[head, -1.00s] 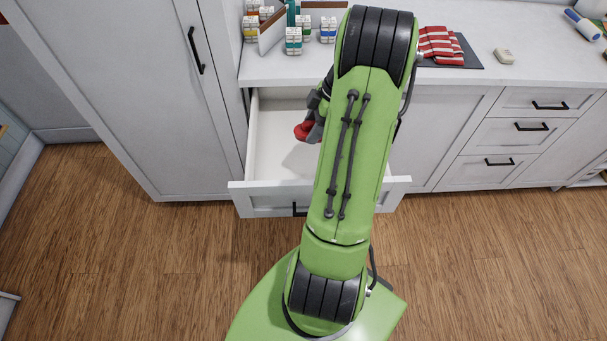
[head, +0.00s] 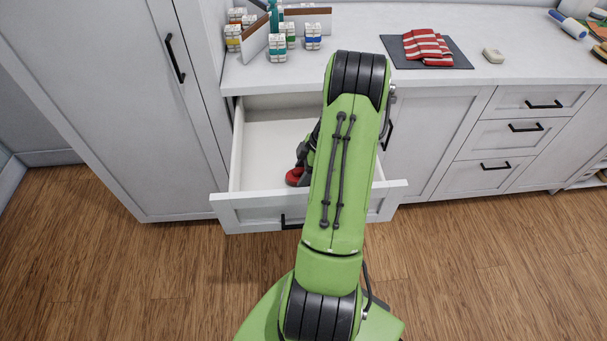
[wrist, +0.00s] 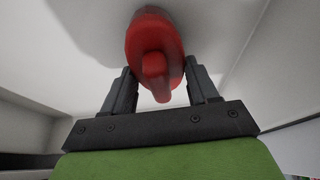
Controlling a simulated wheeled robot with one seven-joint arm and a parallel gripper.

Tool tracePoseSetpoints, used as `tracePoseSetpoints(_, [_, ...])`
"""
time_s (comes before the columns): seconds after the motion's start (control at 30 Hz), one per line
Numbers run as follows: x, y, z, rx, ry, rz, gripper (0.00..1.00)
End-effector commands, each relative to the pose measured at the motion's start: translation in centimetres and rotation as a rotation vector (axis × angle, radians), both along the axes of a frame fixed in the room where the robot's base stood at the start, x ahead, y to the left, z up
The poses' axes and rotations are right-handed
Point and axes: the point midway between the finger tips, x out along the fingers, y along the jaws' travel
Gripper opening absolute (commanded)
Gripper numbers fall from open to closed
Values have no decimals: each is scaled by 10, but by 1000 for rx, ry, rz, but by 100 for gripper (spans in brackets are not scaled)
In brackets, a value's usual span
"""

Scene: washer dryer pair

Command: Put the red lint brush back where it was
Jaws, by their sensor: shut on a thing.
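The red lint brush (wrist: 152,50) is between the two dark fingers of my gripper (wrist: 160,88) in the wrist view, with its narrow end towards the palm. In the head view a red part of the brush (head: 294,177) shows at the left of my green arm, low inside the open white drawer (head: 262,150). My gripper (head: 303,165) is shut on the brush there, mostly hidden behind my arm. In the wrist view the pale drawer surface lies close beyond the brush. I cannot tell whether the brush touches it.
The drawer front (head: 245,212) stands pulled out from the counter. The counter (head: 440,75) above holds several small boxes (head: 278,48), a striped cloth (head: 428,46) on a dark mat (head: 395,50) and a small pale block (head: 493,55). A tall cabinet (head: 110,120) stands at left.

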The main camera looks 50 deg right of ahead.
Motion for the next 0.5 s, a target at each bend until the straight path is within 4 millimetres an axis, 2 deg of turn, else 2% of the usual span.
tracePoseSetpoints(0.03, [0,0,-5,0,0,1,20])
tracePoseSetpoints(0.33, [0,0,-7,-1,-1,1,20])
tracePoseSetpoints(0.37, [0,0,-6,-1,-1,1,63])
tracePoseSetpoints(0.5, [0,0,-6,-1,-1,1,84])
